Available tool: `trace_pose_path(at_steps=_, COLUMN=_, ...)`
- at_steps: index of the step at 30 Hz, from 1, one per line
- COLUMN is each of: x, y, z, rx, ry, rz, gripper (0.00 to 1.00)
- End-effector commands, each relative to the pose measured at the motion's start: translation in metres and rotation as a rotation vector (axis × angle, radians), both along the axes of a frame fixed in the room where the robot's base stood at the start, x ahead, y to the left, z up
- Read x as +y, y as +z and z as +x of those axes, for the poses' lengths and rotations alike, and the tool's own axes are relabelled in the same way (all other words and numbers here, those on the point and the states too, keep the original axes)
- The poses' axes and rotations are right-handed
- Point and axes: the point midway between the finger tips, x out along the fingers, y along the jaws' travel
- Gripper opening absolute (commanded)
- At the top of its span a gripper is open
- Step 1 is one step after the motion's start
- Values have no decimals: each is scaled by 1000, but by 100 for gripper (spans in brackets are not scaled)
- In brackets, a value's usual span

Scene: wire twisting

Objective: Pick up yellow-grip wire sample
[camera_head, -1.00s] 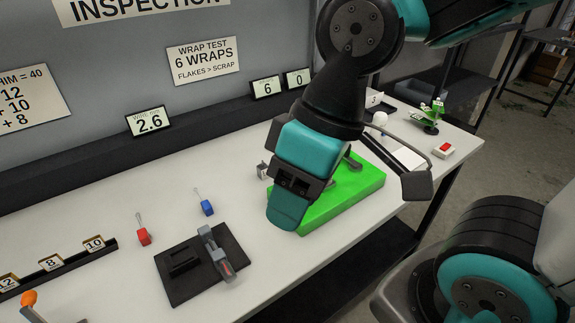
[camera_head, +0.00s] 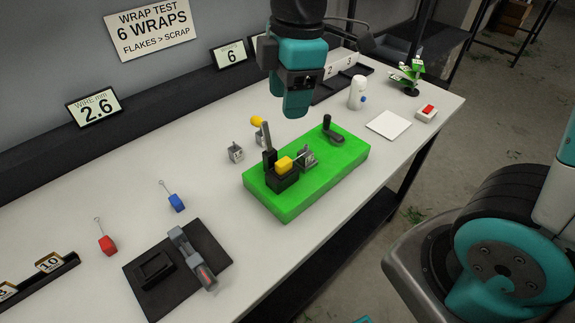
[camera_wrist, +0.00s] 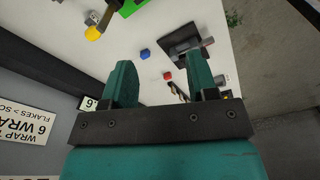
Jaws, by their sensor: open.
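A small yellow block (camera_head: 284,163), which looks like the yellow grip of the wire sample, sits at the black clamp block on the green fixture (camera_head: 325,172). A wire on it is too small to make out. My gripper (camera_head: 297,108) hangs above and behind the fixture, apart from the yellow block. In the wrist view my gripper (camera_wrist: 162,78) has its two fingers wide apart with nothing between them. A yellow knob (camera_head: 256,120) on a lever stands behind the clamp block; a yellow round end also shows in the wrist view (camera_wrist: 93,33).
Red-grip (camera_head: 107,245) and blue-grip (camera_head: 176,203) wire samples stand left on the white table. A black pad (camera_head: 215,245) with a grey tool lies front left. A white bottle-like thing (camera_head: 357,93), a white plate (camera_head: 389,125) and a red-button box (camera_head: 427,114) are at right.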

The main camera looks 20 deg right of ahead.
Motion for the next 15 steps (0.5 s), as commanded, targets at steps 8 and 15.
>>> trace_pose_path(at_steps=8, x=-15, y=-18, z=50, rx=-4, ry=357, rz=-101, gripper=53)
trace_pose_path(at_steps=15, x=-17, y=-53, z=52, rx=5, ry=394, rz=-108, gripper=53)
